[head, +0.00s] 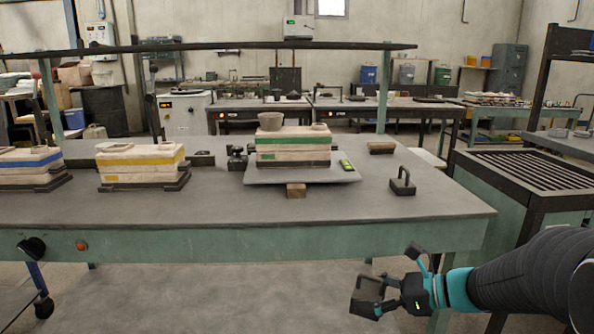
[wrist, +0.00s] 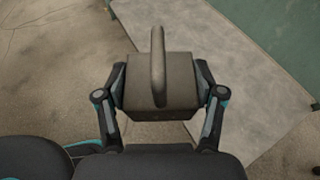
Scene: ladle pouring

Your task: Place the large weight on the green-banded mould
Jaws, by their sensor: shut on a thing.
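My gripper (head: 384,284) is in front of the table's front edge, low at the right. It is shut on a dark block-shaped weight (wrist: 160,85) with a loop handle; this weight also shows in the head view (head: 367,289). The fingers (wrist: 160,95) clasp its two sides. Another dark weight with a loop handle (head: 402,187) stands on the table at the right; I cannot tell surely which is larger. The green-banded mould (head: 293,148) stands on a grey board (head: 265,177), with a grey cup (head: 271,121) on its top. My gripper is well apart from the mould.
A wooden block (head: 296,190) shows under the board's front edge. A small green-and-black device (head: 346,165) lies on the board. Yellow-banded (head: 140,162) and blue-banded (head: 28,163) moulds stand left. A brown block (head: 381,148) lies behind the free weight. The table's front (head: 300,212) is clear.

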